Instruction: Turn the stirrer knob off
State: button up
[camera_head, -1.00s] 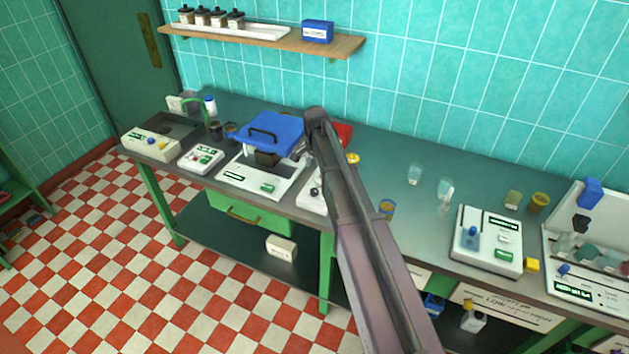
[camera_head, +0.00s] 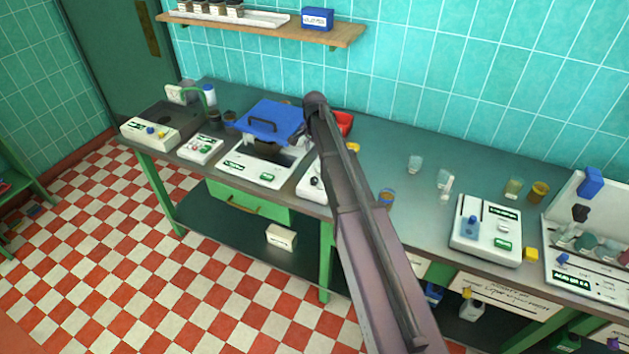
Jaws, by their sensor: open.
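Several white devices with knobs stand on the bench; their labels are too small to read, so I cannot tell which is the stirrer. One white device (camera_head: 310,185) with a dark knob is partly hidden behind my arm. Another white device (camera_head: 486,230) at the right carries a small blue part (camera_head: 472,226). A third (camera_head: 590,280) at the far right has a blue knob (camera_head: 562,260). At the left are a device with blue and yellow knobs (camera_head: 150,131) and a small device with several knobs (camera_head: 201,149).
A blue lid (camera_head: 270,122) with a dark handle stands over a white unit (camera_head: 262,172). A red tray (camera_head: 344,122) shows behind my arm. Small glasses (camera_head: 415,164), amber jars (camera_head: 539,191) and a yellow block (camera_head: 530,254) stand on the bench. The checkered floor (camera_head: 200,270) before it is clear.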

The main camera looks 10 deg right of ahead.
aim_at(314, 179)
jog(key=shift+f+b, duration=6.05)
jog(key=shift+f, duration=0.25)
grip_shut()
